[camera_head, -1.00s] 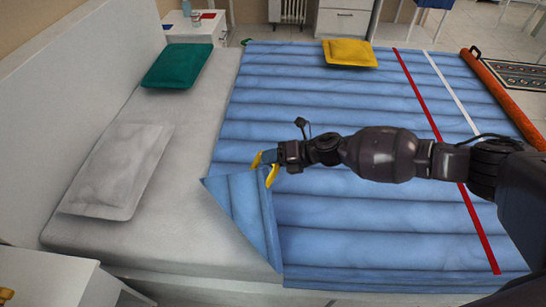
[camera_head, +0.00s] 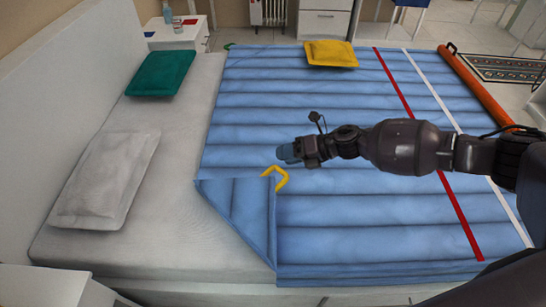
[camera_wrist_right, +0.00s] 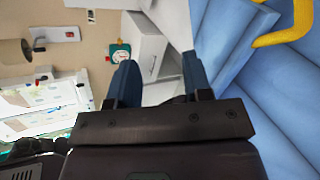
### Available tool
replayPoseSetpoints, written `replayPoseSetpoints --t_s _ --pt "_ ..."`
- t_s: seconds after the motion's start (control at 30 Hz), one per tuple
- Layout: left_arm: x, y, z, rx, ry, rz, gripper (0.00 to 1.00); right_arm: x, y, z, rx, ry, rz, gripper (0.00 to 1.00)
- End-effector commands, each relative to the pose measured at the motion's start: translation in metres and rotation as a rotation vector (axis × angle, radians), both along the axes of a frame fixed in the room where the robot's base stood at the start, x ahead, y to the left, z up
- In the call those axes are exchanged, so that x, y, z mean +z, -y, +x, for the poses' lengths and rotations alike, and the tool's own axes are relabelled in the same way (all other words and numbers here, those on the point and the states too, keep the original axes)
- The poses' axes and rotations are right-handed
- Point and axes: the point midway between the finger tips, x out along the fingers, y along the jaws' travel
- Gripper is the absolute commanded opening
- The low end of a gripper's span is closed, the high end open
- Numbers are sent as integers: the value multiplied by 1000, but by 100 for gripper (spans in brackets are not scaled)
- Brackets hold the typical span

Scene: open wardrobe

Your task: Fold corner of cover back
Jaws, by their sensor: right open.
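The blue quilted cover (camera_head: 330,212) lies over most of the bed. Its near left corner is turned back as a triangular flap (camera_head: 245,210) lying on the cover. A yellow loop (camera_head: 278,177) sticks out at the flap's upper tip; it also shows at the top right of the right wrist view (camera_wrist_right: 290,25). My right gripper (camera_head: 284,153) is above the cover, just beyond the loop and apart from it. In the right wrist view its two blue fingers (camera_wrist_right: 158,85) are spread with nothing between them. My left gripper is not in view.
A grey pillow (camera_head: 108,180) and a green pillow (camera_head: 160,73) lie on the bare sheet at left. A yellow cushion (camera_head: 331,54) lies at the cover's far edge. An orange roll (camera_head: 475,86) lies along the right edge. Nightstands stand at both ends.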

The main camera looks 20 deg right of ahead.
Motion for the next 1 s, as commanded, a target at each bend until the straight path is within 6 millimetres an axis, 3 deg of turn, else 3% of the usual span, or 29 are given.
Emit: replayPoseSetpoints --t_s 0.2,0.8,1.0 --pt "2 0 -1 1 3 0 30 7 15 -6 0 0 0 45" --pt "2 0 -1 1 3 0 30 8 16 -7 -3 -7 4 45" --pt "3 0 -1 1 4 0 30 12 19 7 -145 -75 48 45"
